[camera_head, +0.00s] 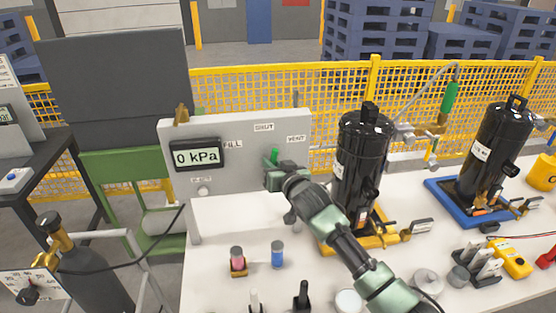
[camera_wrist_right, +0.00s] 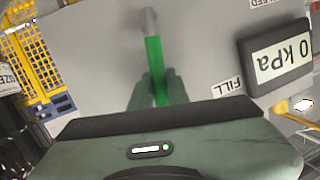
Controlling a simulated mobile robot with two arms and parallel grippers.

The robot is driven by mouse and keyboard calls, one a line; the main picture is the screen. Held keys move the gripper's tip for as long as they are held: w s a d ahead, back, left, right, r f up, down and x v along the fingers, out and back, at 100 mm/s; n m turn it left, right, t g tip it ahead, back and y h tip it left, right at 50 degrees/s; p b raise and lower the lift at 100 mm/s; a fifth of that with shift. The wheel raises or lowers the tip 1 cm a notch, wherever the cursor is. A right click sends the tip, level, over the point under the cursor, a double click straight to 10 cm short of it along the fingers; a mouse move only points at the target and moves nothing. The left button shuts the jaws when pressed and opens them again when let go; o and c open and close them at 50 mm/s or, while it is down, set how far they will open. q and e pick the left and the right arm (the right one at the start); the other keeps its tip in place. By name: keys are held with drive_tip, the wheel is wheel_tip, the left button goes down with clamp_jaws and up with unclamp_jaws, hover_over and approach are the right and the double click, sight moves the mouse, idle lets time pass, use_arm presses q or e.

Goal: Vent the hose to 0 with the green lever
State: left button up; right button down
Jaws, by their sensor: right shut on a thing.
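The grey panel (camera_head: 240,120) stands at the back of the white bench, with the labels FILL, SHUT and VENT. Its display (camera_head: 197,155) reads 0 kPa; it also shows upside down in the right wrist view (camera_wrist_right: 284,55). The green lever (camera_wrist_right: 153,62) runs from a silver end into my right gripper (camera_wrist_right: 158,88), whose fingers are shut on it. In the head view only a bit of the lever (camera_head: 275,154) shows above my right gripper (camera_head: 272,170). Which label it points at I cannot tell. My left gripper is not in view.
A black compressor (camera_head: 363,150) stands just right of my right arm, another (camera_head: 495,145) on a blue base (camera_head: 450,197). A grey hose with a green grip (camera_head: 449,98) arches behind them. Small parts, including a blue one (camera_head: 277,254), stand on the front bench (camera_head: 215,280).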

drive_tip(key=shift+s+a+n+h+p, duration=0.15)
drive_tip(key=shift+a+n+h+p, duration=0.2)
drive_tip(key=shift+a+n, duration=0.4)
drive_tip(key=c, duration=1.4)
unclamp_jaws()
drive_tip(key=shift+o, duration=0.2)
drive_tip(key=b+v, duration=0.1)
drive_tip(key=v, duration=0.7)
drive_tip(key=shift+r, duration=0.1)
